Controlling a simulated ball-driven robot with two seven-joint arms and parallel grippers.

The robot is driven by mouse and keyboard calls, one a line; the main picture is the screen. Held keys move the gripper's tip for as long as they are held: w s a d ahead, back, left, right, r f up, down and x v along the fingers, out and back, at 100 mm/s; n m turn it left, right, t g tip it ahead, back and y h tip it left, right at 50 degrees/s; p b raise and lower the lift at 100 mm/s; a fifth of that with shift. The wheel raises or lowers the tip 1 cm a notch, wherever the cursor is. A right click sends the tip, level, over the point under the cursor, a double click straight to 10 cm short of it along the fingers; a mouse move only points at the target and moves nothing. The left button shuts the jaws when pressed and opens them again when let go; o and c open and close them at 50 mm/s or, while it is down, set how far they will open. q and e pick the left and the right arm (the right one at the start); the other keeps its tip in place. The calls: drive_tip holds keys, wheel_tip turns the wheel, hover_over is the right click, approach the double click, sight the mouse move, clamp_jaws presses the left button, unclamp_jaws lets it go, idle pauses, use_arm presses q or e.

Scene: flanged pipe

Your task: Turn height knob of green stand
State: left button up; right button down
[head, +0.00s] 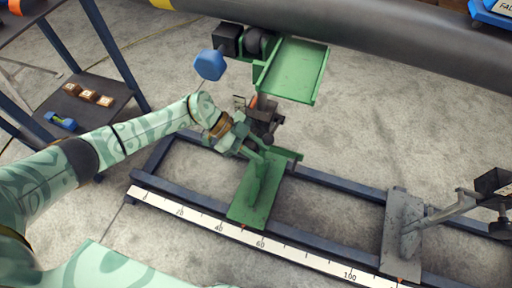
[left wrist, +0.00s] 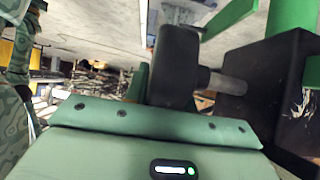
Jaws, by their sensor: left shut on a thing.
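The green stand (head: 256,199) has its base plate on the blue rail frame, a dark post block (head: 262,116) above it and a green tray (head: 297,70) on top, under the big pipe. My left gripper (head: 254,146) reaches in from the left, low at the post, and is shut on the dark height knob. In the left wrist view the black knob (left wrist: 175,68) stands just past the gripper's palm, joined by a grey shaft (left wrist: 224,82) to a black block (left wrist: 266,92). The fingertips are mostly hidden. My right gripper is not in view.
A large grey pipe (head: 400,54) crosses above. A blue knob (head: 209,64) sticks out left of the tray. A white scale (head: 190,213) runs along the front rail. A grey stand (head: 401,227) is at the right. A shelf (head: 87,112) with small blocks stands at the left.

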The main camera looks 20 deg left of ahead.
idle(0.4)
use_arm(q)
drive_tip(key=o, duration=1)
drive_tip(key=shift+a, duration=0.1)
drive_tip(key=shift+w+a+r, duration=0.1)
drive_tip(key=shift+a+r, duration=0.15)
drive_tip(key=shift+r, duration=0.05)
drive_tip(key=p+v, duration=0.4)
drive_tip(key=v, duration=1.1)
drive_tip(key=shift+a+r, duration=0.1)
drive_tip(key=shift+a, duration=0.1)
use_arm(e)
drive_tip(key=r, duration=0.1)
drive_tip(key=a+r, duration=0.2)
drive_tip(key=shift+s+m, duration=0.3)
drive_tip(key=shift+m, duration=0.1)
